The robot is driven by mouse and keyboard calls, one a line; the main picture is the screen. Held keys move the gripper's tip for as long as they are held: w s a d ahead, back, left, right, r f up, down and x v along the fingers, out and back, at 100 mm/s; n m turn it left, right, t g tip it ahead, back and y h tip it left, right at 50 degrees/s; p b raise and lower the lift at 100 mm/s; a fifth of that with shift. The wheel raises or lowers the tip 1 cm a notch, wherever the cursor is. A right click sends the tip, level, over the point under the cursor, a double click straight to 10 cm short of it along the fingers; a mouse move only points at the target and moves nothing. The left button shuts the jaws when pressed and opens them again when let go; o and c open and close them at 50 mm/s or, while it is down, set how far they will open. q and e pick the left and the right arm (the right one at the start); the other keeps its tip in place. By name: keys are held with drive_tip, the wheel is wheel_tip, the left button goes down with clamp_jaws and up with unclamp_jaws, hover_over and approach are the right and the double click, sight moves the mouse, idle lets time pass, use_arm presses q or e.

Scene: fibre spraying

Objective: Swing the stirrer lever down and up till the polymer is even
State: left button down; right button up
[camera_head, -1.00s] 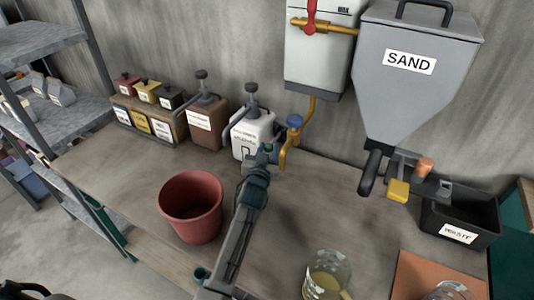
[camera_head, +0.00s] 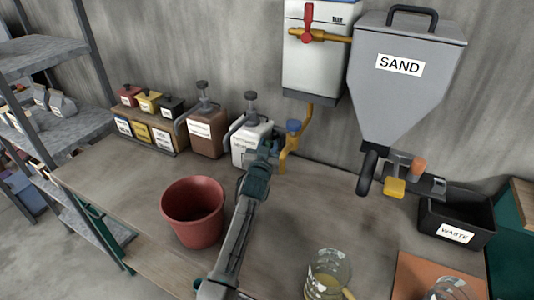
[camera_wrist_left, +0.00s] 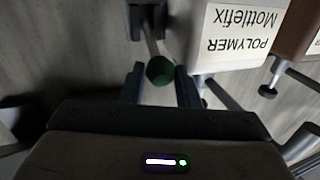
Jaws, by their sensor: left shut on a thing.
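The white polymer container (camera_head: 252,146) stands against the back wall; its label reads "POLYMER Mottlefix" upside down in the left wrist view (camera_wrist_left: 236,36). The polymer inside the container is hidden. My right gripper is out of view.
A brown pump container (camera_head: 205,130) stands left of the white one. A yellow pipe with a blue knob (camera_head: 293,126) is close on the right. A red bucket (camera_head: 192,212) and a glass jug (camera_head: 327,275) flank my left arm. The grey sand hopper (camera_head: 405,95) hangs at right.

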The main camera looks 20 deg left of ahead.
use_arm(q)
drive_tip(key=shift+w+r, duration=0.2)
drive_tip(key=shift+r, duration=0.4)
drive_tip(key=shift+w+r, duration=0.15)
drive_tip(key=shift+r, duration=0.55)
drive_tip(key=c, duration=1.1)
unclamp_jaws()
drive_tip(key=shift+d, duration=0.1)
drive_tip(key=shift+f, duration=0.3)
drive_tip(key=shift+f, duration=0.1)
